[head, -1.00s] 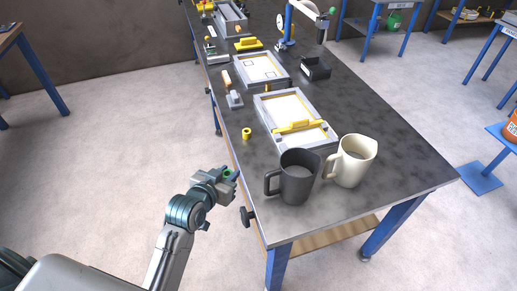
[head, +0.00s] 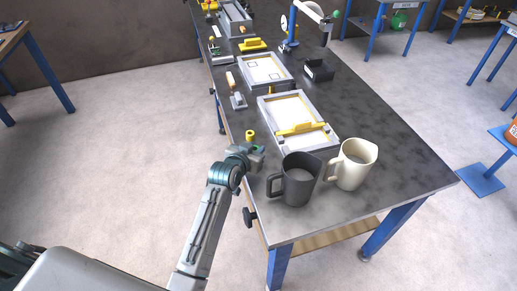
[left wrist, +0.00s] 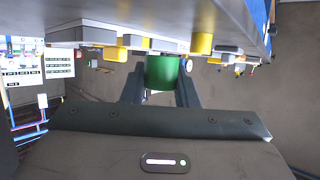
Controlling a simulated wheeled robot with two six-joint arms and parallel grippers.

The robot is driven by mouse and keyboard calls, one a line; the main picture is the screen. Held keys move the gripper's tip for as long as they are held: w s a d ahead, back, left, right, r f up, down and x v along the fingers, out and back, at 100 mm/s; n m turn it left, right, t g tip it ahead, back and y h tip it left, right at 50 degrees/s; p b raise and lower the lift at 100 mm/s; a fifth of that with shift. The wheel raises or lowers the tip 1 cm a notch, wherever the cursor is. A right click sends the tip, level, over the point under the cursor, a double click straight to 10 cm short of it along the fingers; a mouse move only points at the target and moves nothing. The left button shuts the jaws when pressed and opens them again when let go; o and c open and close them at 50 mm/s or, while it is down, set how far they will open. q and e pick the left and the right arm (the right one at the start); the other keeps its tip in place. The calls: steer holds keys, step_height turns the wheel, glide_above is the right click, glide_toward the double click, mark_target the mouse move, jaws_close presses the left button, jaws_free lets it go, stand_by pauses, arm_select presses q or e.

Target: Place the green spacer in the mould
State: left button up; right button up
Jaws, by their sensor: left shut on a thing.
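My left gripper (head: 259,153) is shut on the green spacer (left wrist: 163,73), a short green cylinder held between the two dark fingers in the left wrist view. In the head view the gripper is at the bench's left edge, left of the dark mug, and the spacer is mostly hidden there. A grey shallow frame with a pale inside (head: 305,108) and a yellow bar across it lies beyond the mugs. A similar frame (head: 249,73) lies farther back. I cannot tell which is the mould. My right gripper is not in view.
A yellow spacer (head: 250,136) stands on the bench just beyond my gripper. The dark mug (head: 298,182) and cream mug (head: 352,165) stand close on the right. A black box (head: 319,71) and a blue stand (head: 289,38) are farther back. The bench's right side is clear.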

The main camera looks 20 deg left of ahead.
arm_select(q)
steer(key=shift+w+d, duration=0.15)
steer(key=shift+w, duration=0.5)
steer(key=shift+w+d+p, duration=0.2)
steer(key=shift+w+p, duration=0.1)
steer(key=shift+w, duration=0.35)
step_height(320, 180, down, 3)
steer(key=shift+s+r+p, duration=0.1)
steer(key=shift+r+p, duration=0.1)
steer(key=shift+p, duration=0.55)
steer(key=shift+a+f, duration=0.1)
steer(key=shift+f, duration=0.2)
steer(key=shift+s+f, duration=0.1)
steer(key=shift+f, duration=0.1)
